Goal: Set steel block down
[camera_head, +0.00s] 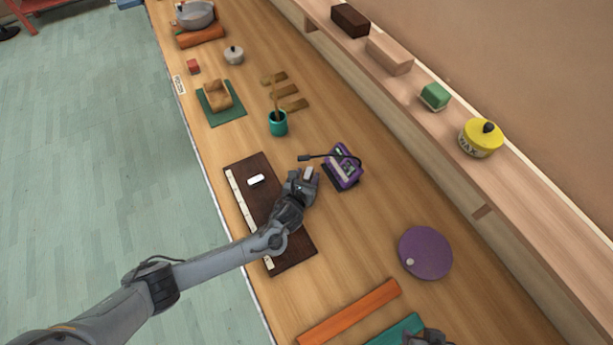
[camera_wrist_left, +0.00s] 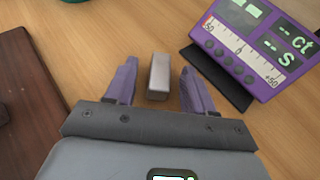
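The steel block (camera_wrist_left: 158,77) is a small grey bar between the two spread fingers of my left gripper (camera_wrist_left: 158,88) in the left wrist view. Wood shows on both sides of it, so neither finger touches it. It appears to rest on the bench, beside the purple meter (camera_wrist_left: 250,45). In the head view, my left gripper (camera_head: 306,178) is low over the bench, and the block (camera_head: 308,173) shows pale at its fingertips. My right gripper (camera_head: 428,338) is only partly in view at the bottom edge, and its fingers are unclear.
A dark brown board (camera_head: 294,246) with a white piece (camera_head: 256,181) lies left of my left gripper. The purple meter (camera_head: 341,168) with a black cable stands close on the right. A purple disc (camera_head: 425,253) and an orange bar (camera_head: 349,312) lie nearer. A teal cup (camera_head: 278,123) stands farther back.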

